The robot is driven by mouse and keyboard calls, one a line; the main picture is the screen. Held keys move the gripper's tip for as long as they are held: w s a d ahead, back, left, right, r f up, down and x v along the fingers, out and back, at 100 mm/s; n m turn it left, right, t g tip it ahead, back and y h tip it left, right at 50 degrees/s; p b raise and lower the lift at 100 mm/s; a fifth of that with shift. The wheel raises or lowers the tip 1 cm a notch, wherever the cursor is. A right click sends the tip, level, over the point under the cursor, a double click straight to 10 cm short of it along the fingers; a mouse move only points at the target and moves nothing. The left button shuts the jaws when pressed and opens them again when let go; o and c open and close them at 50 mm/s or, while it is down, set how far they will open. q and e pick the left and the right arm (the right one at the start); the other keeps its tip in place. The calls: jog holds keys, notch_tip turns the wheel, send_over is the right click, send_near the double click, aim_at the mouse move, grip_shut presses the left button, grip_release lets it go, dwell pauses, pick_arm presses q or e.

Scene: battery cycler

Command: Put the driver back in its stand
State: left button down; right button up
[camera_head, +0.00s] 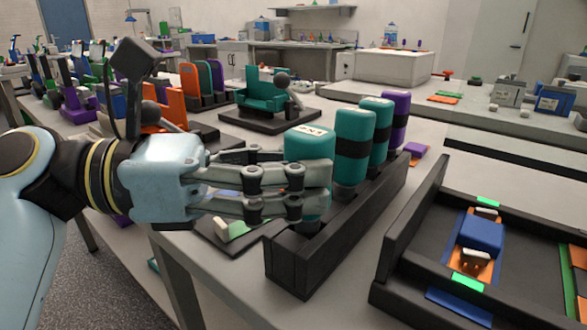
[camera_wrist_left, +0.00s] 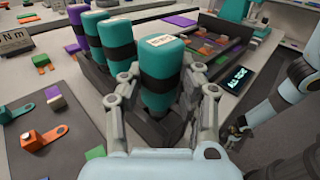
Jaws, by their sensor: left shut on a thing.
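My left gripper (camera_head: 322,185) is shut on the nearest teal driver (camera_head: 308,143), its fingers around the handle's lower part. This driver is upright at the near end of the long dark stand (camera_head: 345,222). In the left wrist view the held driver (camera_wrist_left: 163,75) shows between the two fingers (camera_wrist_left: 166,98). Its lower end goes down at the stand's near slot; the fingers partly hide it, so I cannot tell how deep it sits. Two more teal drivers (camera_head: 354,140) (camera_head: 377,122) and a purple one (camera_head: 398,105) stand upright in a row behind it.
A dark tray with a blue block (camera_head: 481,233) lies right of the stand. A teal chair-shaped fixture (camera_head: 262,92) stands on a dark base behind. In the left wrist view, my other arm (camera_wrist_left: 285,95) is at the right; its end is small and dark.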

pick_arm(q)
jog(key=c, duration=0.8)
grip_release()
jog(key=shift+c, duration=0.2)
jog(key=s+a, duration=0.2)
jog(key=a, duration=1)
jog(key=shift+r, duration=0.2)
jog(key=shift+d, duration=0.1)
